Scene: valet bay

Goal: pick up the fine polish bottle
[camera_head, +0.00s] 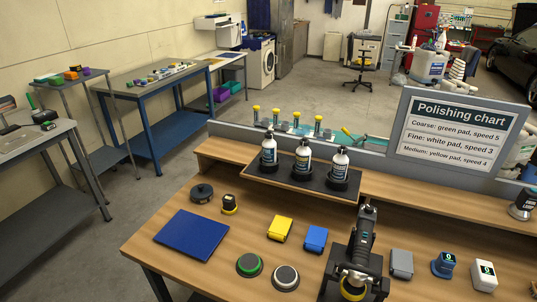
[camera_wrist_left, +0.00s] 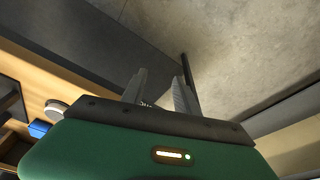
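Three white bottles with dark caps and dark labels stand upright in a row on a black tray (camera_head: 258,176) at the back of the wooden bench: a left bottle (camera_head: 269,152), a middle bottle (camera_head: 303,160) and a right bottle (camera_head: 340,166). Their label text is too small to read, so I cannot tell which is the fine polish. My left gripper (camera_wrist_left: 162,88) shows in the left wrist view, its two fingers apart with nothing between them, over grey floor. Neither gripper shows in the head view. My right gripper is not in view.
A polishing chart (camera_head: 455,132) stands behind the bench at right. A polisher (camera_head: 361,245) sits upright at the front, right of green and white pads. A blue mat (camera_head: 191,234), yellow and blue blocks, and several small items lie around. Bare wood lies between mat and pads.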

